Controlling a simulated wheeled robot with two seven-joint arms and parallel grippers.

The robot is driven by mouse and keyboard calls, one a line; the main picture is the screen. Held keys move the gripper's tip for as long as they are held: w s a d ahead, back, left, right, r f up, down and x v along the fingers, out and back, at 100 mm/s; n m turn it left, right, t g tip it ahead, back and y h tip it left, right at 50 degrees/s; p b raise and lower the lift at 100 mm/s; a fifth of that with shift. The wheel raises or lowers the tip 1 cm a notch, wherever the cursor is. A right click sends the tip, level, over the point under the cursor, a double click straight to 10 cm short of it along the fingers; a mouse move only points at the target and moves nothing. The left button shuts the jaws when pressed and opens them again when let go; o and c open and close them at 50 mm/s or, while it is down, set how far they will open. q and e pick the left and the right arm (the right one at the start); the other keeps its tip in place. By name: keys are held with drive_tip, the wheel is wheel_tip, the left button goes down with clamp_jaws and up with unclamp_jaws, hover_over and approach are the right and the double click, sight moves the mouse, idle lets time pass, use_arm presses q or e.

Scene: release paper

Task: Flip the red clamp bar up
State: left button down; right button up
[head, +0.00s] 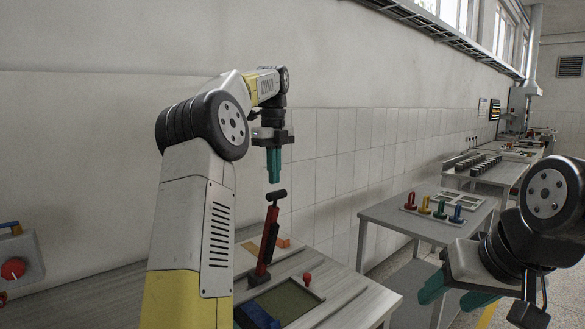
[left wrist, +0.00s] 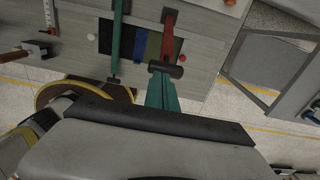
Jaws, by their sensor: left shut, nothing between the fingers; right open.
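The red clamp bar (head: 267,240) stands nearly upright, leaning slightly, on the near table in the head view. A black crosswise handle (head: 276,195) caps its top end. In the left wrist view the red bar (left wrist: 168,42) runs away from the black handle (left wrist: 166,69). My left gripper (head: 274,180) points down just above the handle, its teal fingers shut and empty. Its fingertips in the left wrist view (left wrist: 160,78) overlap the handle; I cannot tell whether they touch. My right gripper (head: 455,296) is open and empty at the lower right, away from the bar.
An olive panel (head: 288,301) and a small red knob (head: 307,279) lie beside the bar's base. A blue part (head: 258,315) is partly hidden by my left arm. A side table (head: 400,214) carries coloured pegs. A tiled wall (head: 330,170) stands behind.

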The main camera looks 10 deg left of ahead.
use_arm(q)
drive_tip(key=r, duration=0.1)
drive_tip(key=d+r, duration=0.1)
drive_tip(key=r, duration=0.1)
drive_tip(key=shift+s+d+r, duration=0.15)
drive_tip(key=shift+d+r, duration=0.2)
drive_tip(key=shift+d, duration=0.05)
drive_tip(key=s+d+n+t, duration=0.2)
drive_tip(key=s+d+n, duration=0.1)
drive_tip(key=s+n, duration=0.35)
drive_tip(key=s+d+n+t, duration=0.1)
drive_tip(key=s+d+n, duration=0.1)
drive_tip(key=s+n, duration=0.45)
drive_tip(key=s+d+f+n+t+h, duration=0.2)
drive_tip(key=s+f+n+t, duration=0.1)
drive_tip(key=s+f+n, duration=0.8)
drive_tip(key=s+f, duration=0.2)
drive_tip(key=s, duration=0.3)
drive_tip(key=shift+s+f+n, duration=0.3)
drive_tip(key=shift+s, duration=0.1)
